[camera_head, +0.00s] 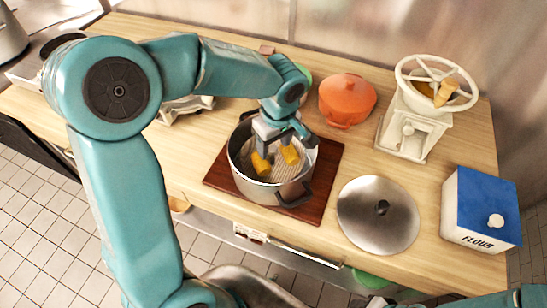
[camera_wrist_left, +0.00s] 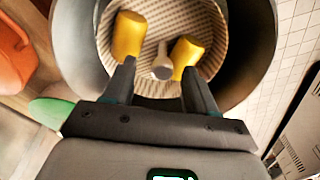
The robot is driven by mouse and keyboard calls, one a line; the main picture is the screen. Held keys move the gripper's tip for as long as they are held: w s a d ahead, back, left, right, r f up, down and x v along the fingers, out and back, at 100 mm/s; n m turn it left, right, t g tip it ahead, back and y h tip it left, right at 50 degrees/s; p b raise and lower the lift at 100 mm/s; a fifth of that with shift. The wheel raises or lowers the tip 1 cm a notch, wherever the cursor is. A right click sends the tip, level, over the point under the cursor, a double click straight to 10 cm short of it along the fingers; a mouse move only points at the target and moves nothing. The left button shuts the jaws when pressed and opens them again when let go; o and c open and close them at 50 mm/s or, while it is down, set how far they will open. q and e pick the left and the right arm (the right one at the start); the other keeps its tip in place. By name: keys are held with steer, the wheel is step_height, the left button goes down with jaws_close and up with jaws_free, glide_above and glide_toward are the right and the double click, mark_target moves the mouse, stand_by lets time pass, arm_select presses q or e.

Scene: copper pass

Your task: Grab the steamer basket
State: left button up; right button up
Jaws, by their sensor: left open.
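The steamer basket (camera_head: 287,172) is a round perforated disc inside a grey metal pot (camera_head: 275,190). In the left wrist view the basket (camera_wrist_left: 152,22) has a short pale post (camera_wrist_left: 162,63) standing up at its middle. My left gripper (camera_head: 276,157) reaches down into the pot from above. Its jaws are open, and in the left wrist view its two fingers (camera_wrist_left: 160,75) appear on either side of the post, with gaps. A yellow piece (camera_wrist_left: 128,35) shows by each fingertip; I cannot tell whether these lie in the basket. My right gripper is not in view.
The pot stands on a dark wooden board (camera_head: 322,170). A metal lid (camera_head: 378,216) lies to its right. An orange pot (camera_head: 347,100) and a cream grinder (camera_head: 415,120) stand behind. A blue-topped flour box (camera_head: 480,210) is at the right. The counter's front edge is close.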

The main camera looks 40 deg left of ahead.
arm_select(q)
steer(key=shift+f, duration=0.35)
steer(key=shift+s+a, duration=0.1)
steer(key=shift+s, duration=0.15)
steer(key=shift+w, duration=0.25)
jaws_close()
steer(key=shift+s, duration=0.15)
steer(key=shift+r, duration=0.1)
